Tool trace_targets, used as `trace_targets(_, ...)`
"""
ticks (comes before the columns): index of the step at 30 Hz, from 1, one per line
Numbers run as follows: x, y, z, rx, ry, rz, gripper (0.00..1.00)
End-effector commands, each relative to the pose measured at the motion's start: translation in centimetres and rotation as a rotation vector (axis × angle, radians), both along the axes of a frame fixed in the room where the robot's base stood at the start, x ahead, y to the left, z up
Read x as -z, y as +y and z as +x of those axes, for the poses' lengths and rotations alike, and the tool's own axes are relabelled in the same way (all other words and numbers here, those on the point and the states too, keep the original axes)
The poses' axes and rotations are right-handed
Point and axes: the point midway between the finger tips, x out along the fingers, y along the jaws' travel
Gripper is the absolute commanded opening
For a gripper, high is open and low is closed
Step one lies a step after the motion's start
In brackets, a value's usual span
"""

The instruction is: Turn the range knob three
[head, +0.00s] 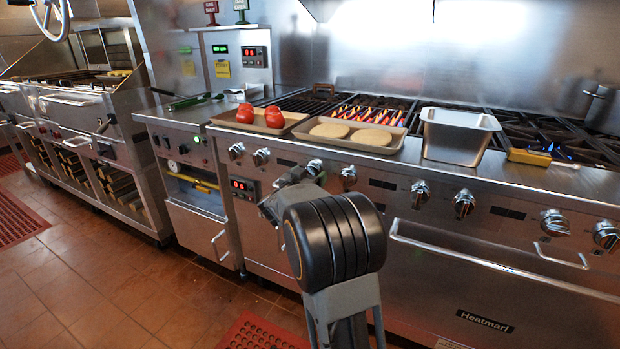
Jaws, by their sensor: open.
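The range (480,280) has a row of silver knobs along its front panel. From the left these are a first knob (236,150), a second knob (261,156), a third knob (314,167) and a fourth knob (348,176), with several more to the right. My gripper (293,178) is in front of the panel, just below and left of the third knob. It is open, with nothing seen between its jaws. My wrist hides much of it, and I cannot tell whether it touches the knob.
A tray with tomatoes (282,124), a tray with pale patties (325,146), a steel pan (458,155) and a yellow block (529,156) are on the range top. Flames (368,114) burn behind the trays. An oven handle (500,263) sticks out at right. Tiled floor (110,295) is clear at left.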

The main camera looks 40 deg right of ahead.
Motion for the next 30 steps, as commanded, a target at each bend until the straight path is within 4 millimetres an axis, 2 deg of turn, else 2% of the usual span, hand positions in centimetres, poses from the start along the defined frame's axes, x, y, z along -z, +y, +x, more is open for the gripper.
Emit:
trace_targets(13, -0.05, -0.63, 0.33, 0.000, 0.000, -0.001, 0.76)
trace_targets(28, -0.03, -0.64, 0.30, 0.000, -0.001, 0.000, 0.29)
trace_targets(30, -0.03, -0.65, 0.29, 0.001, -0.001, 0.000, 0.28)
